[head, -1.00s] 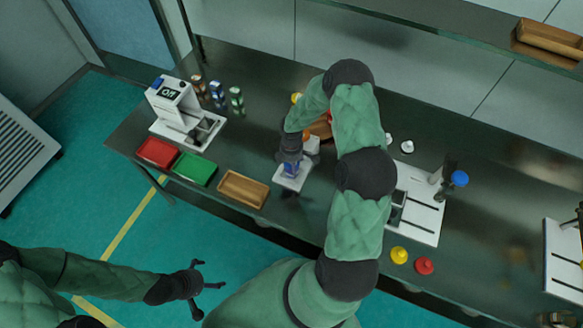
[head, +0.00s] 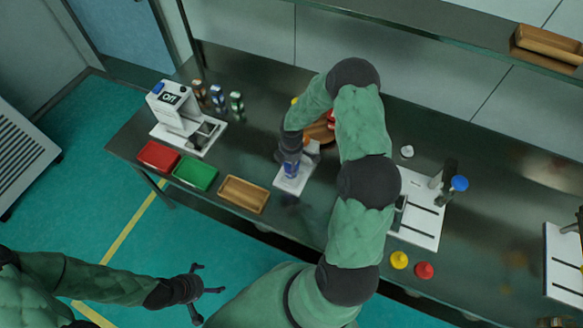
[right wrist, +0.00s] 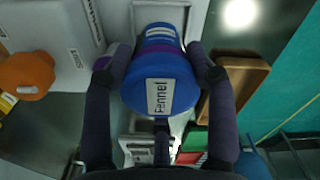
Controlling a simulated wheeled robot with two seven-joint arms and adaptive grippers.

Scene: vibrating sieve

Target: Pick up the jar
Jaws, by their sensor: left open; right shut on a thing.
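The jar (head: 291,170) has a blue lid and shows small between my right gripper's fingers in the head view. In the right wrist view its blue lid (right wrist: 160,90) carries a white "Fennel" label and faces the camera. My right gripper (head: 289,160) is shut on the jar, with one dark finger on each side of it in the right wrist view. The jar is over a white plate (head: 287,184) on the bench; I cannot tell whether it touches it. My left gripper (head: 206,290) is open and empty, low at the left, away from the bench.
Red (head: 158,156), green (head: 195,173) and wooden (head: 244,194) trays line the bench's front edge. A white device (head: 178,108) and several small jars (head: 217,97) stand behind. An orange-topped item (right wrist: 27,72) is beside my right gripper. A sieve machine (head: 424,214) stands right.

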